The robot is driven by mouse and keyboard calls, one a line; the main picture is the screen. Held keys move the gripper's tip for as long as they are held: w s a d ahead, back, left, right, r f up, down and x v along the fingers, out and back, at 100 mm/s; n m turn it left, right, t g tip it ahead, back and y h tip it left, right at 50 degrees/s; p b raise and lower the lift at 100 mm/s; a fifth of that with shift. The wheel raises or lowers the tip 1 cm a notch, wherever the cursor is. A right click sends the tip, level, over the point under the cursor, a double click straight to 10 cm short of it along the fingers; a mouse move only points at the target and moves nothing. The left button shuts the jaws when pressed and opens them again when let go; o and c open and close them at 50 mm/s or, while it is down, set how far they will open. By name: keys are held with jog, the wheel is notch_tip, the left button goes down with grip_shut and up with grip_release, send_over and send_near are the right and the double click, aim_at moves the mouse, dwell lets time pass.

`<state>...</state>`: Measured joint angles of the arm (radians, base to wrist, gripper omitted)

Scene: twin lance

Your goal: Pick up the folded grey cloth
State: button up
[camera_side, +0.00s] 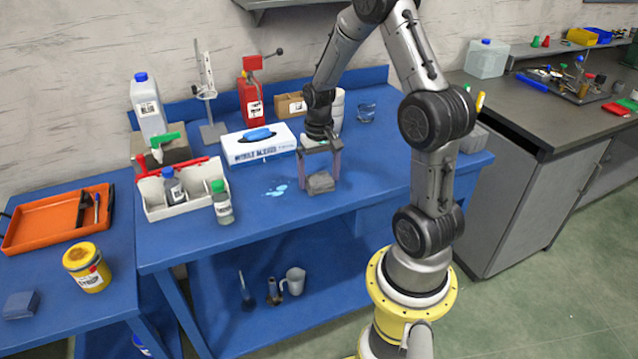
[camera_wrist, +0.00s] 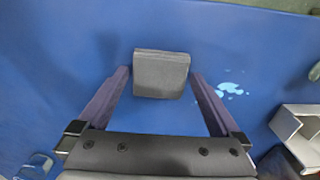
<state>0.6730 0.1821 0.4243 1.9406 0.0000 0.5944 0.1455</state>
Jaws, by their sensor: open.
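The folded grey cloth (camera_side: 320,183) is a small squarish pad lying on the blue bench. In the wrist view the cloth (camera_wrist: 161,75) lies flat, just past and between the two finger ends. My gripper (camera_side: 320,179) is open above the bench, pointing down, with one finger on each side of the cloth in the side view. In the wrist view the gripper (camera_wrist: 160,78) has its fingers apart, with blue bench showing between each finger and the cloth. Whether the fingertips touch the bench is hard to tell.
A light blue spill (camera_side: 276,190) lies left of the cloth. A glove box (camera_side: 258,143) stands behind it. A white caddy (camera_side: 181,190) with bottles and a green-capped bottle (camera_side: 222,203) stand further left. The bench in front and to the right is clear.

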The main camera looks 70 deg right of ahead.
jog(key=shift+c, duration=0.3)
jog(key=c, duration=1)
jog(key=shift+r, duration=0.8)
jog(key=s+a+r, duration=0.5)
jog(key=s+r, duration=0.2)
jog(key=s+a+r, duration=0.3)
jog(key=s+r, duration=0.1)
jog(key=shift+a+r, duration=0.2)
jog(key=shift+a, duration=0.15)
